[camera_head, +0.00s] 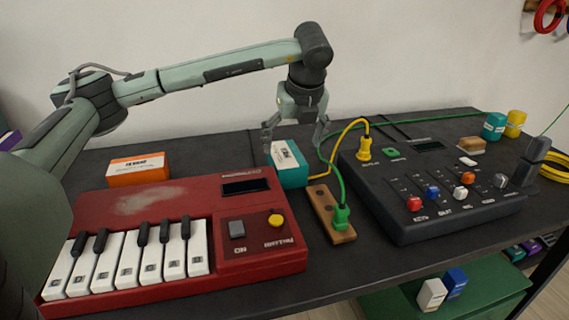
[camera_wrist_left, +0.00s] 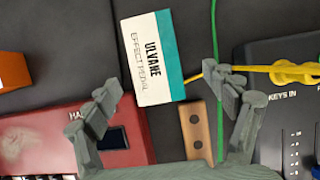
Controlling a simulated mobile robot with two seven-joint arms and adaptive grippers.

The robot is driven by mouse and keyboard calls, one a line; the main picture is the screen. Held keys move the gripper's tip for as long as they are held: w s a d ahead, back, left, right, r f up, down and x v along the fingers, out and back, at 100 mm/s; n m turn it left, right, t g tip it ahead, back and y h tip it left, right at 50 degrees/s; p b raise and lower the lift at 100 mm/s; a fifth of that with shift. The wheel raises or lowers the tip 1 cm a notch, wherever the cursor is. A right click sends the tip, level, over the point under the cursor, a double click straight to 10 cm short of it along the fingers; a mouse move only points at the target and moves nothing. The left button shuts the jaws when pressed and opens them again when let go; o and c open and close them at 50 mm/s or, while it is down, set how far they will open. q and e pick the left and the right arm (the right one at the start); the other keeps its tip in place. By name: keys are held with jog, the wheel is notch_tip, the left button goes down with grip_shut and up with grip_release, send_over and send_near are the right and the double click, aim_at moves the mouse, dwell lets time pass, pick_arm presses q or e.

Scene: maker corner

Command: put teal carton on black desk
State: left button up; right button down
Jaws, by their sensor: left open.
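The teal carton (camera_head: 288,165), with a white label face, rests on the black desk (camera_head: 232,157) between the red keyboard and the dark mixer. In the left wrist view the carton (camera_wrist_left: 153,55) shows its white top reading "ULVANE EFFECT PEDAL" and a teal side. My left gripper (camera_head: 295,137) is open above the carton, pointing down. In the left wrist view its fingers are spread to either side of the carton's near end, with nothing held. I cannot tell if a finger touches it. My right gripper is not in view.
A red keyboard (camera_head: 120,206) fills the front left, with an orange box (camera_head: 138,170) behind it. A wooden block (camera_head: 322,204) with a green plug lies right of the carton. Green and yellow cables run close by. A dark mixer (camera_head: 470,212) stands on the right.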

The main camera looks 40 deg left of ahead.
aim_at(286, 155)
pick_arm(q)
jog(key=x, duration=0.3)
jog(key=p+x, duration=0.1)
jog(key=x, duration=0.2)
jog(key=shift+s+a+f, duration=0.1)
jog(key=shift+a+f, duration=0.2)
jog(key=shift+a, duration=0.25)
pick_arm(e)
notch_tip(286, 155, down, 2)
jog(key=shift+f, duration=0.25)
pick_arm(q)
jog(key=shift+f+b, duration=0.25)
jog(key=shift+b, duration=0.3)
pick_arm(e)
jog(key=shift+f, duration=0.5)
pick_arm(q)
jog(key=shift+c, duration=0.2)
